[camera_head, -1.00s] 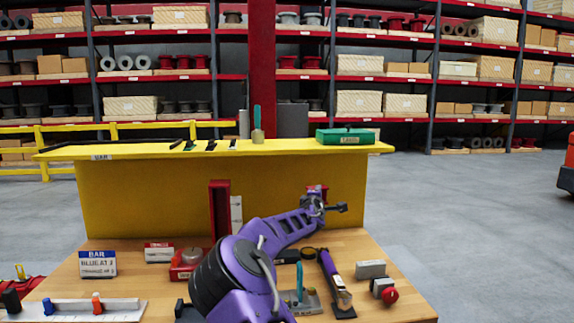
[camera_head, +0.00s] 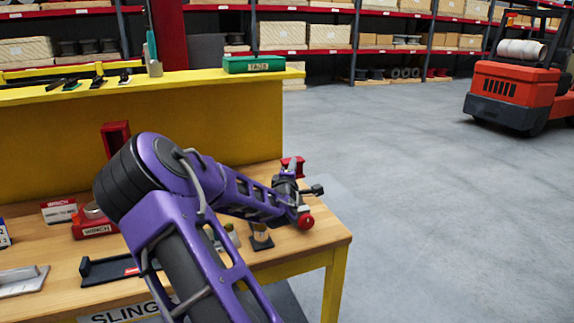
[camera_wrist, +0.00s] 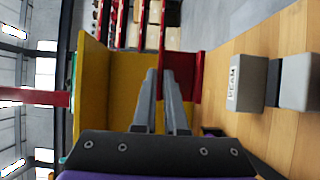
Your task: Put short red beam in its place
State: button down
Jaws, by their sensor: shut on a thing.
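The short red beam (camera_head: 293,167) is at the end of my purple arm, above the right end of the wooden workbench. My gripper (camera_head: 291,177) is shut on it and partly hides it. In the wrist view the gripper's two grey fingers (camera_wrist: 160,78) point ahead, close together, and the red beam (camera_wrist: 184,72) shows beside and beyond their tips. A grey block with a BEAM label (camera_wrist: 247,82) sits on the bench to the right in the wrist view. A taller red beam (camera_head: 114,137) stands at the back of the bench behind my arm.
A yellow shelf (camera_head: 217,85) backs the bench and bears a green box (camera_head: 254,64). A red knob (camera_head: 305,221) is near the bench's right edge. A red WRENCH holder (camera_head: 93,226) and a dark tray (camera_head: 108,268) are left. Open floor and an orange forklift (camera_head: 513,92) lie right.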

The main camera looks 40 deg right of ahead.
jog(key=shift+b, duration=0.35)
jog(key=shift+f+b, duration=2.3)
jog(key=shift+f, duration=0.55)
jog(key=shift+b, duration=0.45)
jog(key=shift+f+b, duration=0.6)
jog(key=shift+f, duration=0.65)
jog(key=shift+f, duration=1.5)
jog(key=shift+r, duration=0.1)
jog(key=shift+r+p, duration=1.45)
jog(key=shift+r, duration=0.85)
